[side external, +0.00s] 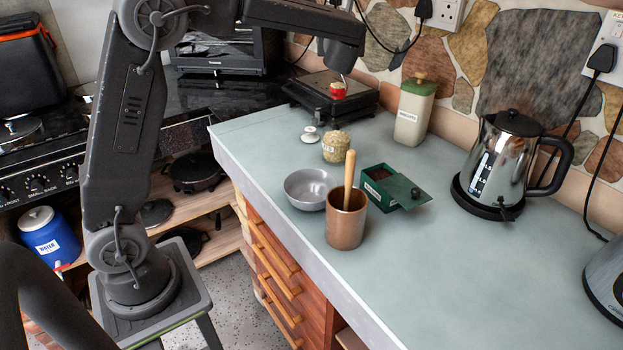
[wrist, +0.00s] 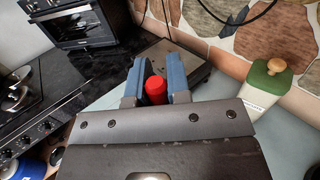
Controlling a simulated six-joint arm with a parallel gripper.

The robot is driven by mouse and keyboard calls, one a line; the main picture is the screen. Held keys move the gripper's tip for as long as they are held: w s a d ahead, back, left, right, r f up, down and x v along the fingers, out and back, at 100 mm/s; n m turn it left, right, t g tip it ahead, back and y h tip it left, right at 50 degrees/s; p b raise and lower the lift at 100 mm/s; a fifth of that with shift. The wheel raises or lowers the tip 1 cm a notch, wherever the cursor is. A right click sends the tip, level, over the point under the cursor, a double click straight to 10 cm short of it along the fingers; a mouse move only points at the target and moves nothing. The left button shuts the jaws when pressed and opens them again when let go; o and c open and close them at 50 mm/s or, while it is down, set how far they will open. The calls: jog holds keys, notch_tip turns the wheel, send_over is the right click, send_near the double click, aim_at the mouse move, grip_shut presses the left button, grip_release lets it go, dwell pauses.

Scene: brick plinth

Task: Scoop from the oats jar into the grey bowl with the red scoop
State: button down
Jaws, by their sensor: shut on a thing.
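The red scoop (side external: 338,92) is in my gripper (side external: 343,78) in the side view, raised near the black flat appliance at the back of the counter. In the wrist view the red scoop (wrist: 156,90) shows between the two blue fingers of my gripper (wrist: 156,82), which is shut on it. I cannot tell whether the scoop holds anything. The oats jar (side external: 336,148) is a small open glass jar filled with pale oats, below and in front of the scoop. The grey bowl (side external: 309,189) stands at the counter's left edge, in front of the jar, and looks empty.
A white lid (side external: 310,135) lies left of the jar. A copper pot (side external: 346,226) with a wooden handle stands in front of the bowl, beside a green box (side external: 378,190). A biscuits canister (side external: 413,115) and kettle (side external: 505,160) stand right.

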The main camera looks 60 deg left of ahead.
jog(key=s+d+n+g+y, duration=0.25)
jog(key=s+d+g, duration=0.2)
jog(key=s, duration=0.45)
jog(key=s+d+n+g+y, duration=0.1)
jog(key=s+d+n+g, duration=0.3)
jog(key=s, duration=0.5)
notch_tip(320, 180, down, 9)
jog(key=shift+d+m+t, duration=0.35)
jog(key=shift+d+m, duration=0.05)
jog(key=shift+m, duration=0.05)
